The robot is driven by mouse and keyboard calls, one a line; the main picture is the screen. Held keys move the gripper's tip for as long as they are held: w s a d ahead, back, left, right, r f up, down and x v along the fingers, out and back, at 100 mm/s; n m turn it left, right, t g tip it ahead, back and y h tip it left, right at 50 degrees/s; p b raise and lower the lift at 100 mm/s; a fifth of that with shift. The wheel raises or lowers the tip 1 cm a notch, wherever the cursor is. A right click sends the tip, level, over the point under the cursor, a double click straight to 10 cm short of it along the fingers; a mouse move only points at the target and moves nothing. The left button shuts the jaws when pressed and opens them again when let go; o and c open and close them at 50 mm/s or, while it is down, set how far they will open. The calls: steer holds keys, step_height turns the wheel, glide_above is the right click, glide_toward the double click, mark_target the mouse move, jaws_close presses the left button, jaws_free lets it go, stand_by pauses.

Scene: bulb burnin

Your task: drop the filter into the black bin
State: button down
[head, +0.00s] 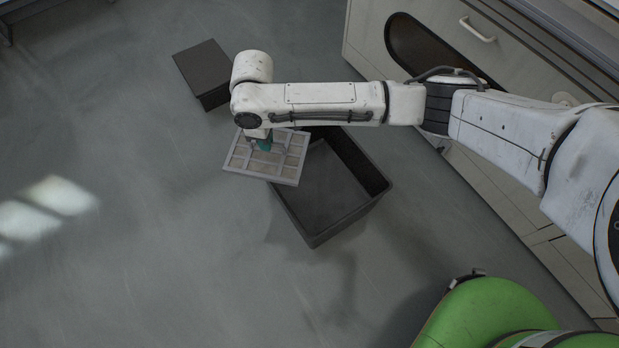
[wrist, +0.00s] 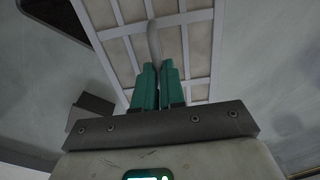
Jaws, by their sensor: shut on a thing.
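The filter (head: 287,165) is a flat, pale framed panel with a grid of grey-brown cells. My gripper (head: 264,145) is shut on it, with green fingers. In the wrist view the fingers (wrist: 158,82) close on a light grey tab or handle in the middle of the filter (wrist: 192,45). The black bin (head: 332,180) is an open rectangular box on the floor. In the head view the filter overlaps the bin's left upper part, and much of it lies out to the left of the bin's rim. My arm hides the bin's far edge. The bin looks empty where I can see inside.
A smaller dark box (head: 203,72) stands on the floor at the upper left. A cabinet (head: 410,25) with a handle and a dark oval opening runs along the upper right. A green rounded object (head: 490,315) is at the lower right. The floor on the left is clear.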

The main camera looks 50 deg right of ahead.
mark_target(290, 135)
steer(key=d+n+p, duration=0.1)
steer(key=d, duration=0.1)
steer(key=d+f+n+p, duration=0.1)
steer(key=d+n+p, duration=0.1)
steer(key=d, duration=0.1)
steer(key=s+d+f+n+p, duration=0.1)
steer(key=d+n, duration=0.1)
steer(key=shift+d+f, duration=0.15)
steer(key=s+d+f+n+b, duration=0.1)
steer(key=s+d+f+n, duration=0.2)
steer(key=f, duration=0.2)
steer(key=s+d+f+n, duration=0.3)
steer(key=s+f+n, duration=0.1)
steer(key=f, duration=0.2)
steer(key=shift+f+b, duration=0.25)
steer(key=shift+b, duration=0.1)
steer(key=shift+s+d, duration=0.1)
steer(key=c, duration=1.1)
jaws_free()
steer(key=shift+c, duration=0.2)
step_height(290, 135, up, 11)
steer(key=p, duration=0.5)
steer(key=shift+p, duration=0.35)
